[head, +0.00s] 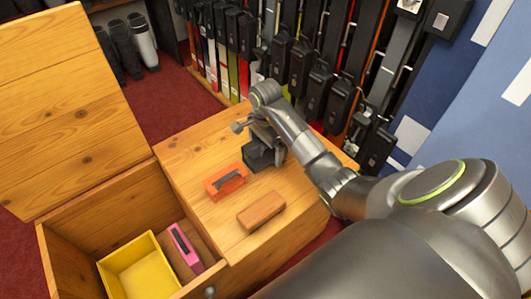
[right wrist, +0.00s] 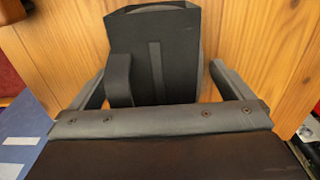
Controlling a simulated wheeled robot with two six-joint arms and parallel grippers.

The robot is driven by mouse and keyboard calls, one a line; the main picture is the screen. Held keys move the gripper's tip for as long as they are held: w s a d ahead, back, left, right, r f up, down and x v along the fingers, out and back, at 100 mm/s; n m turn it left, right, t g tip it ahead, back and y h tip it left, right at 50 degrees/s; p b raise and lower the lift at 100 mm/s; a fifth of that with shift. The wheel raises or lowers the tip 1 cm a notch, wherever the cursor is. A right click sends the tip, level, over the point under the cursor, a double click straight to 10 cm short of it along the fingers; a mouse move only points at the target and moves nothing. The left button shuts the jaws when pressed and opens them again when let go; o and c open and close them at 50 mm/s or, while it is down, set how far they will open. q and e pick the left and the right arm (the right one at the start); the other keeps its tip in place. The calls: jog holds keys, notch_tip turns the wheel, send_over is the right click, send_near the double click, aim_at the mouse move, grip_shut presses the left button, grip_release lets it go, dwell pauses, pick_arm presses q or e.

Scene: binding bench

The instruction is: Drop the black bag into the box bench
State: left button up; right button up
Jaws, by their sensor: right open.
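The black bag (head: 258,157) stands on the closed wooden top of the box bench (head: 190,150), near its back edge. It also shows in the right wrist view (right wrist: 178,55), with a dark strap or handle on its side. My right gripper (head: 262,137) is over the bag, partly hiding it. Its jaws are open, and in the right wrist view one finger is on each side of the bag. The bench's left compartment is open, its lid raised at the left. My left gripper is not in view.
An orange item (head: 226,182) with a dark slot and a brown block (head: 261,212) lie on the bench top. Inside the open compartment are a yellow tray (head: 140,266) and a pink item (head: 186,248). A row of dark hanging items (head: 300,65) stands behind the bench.

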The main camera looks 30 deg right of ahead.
jog(key=shift+f, duration=0.2)
jog(key=c, duration=1.1)
jog(key=shift+c, duration=0.5)
jog(key=shift+r, duration=0.15)
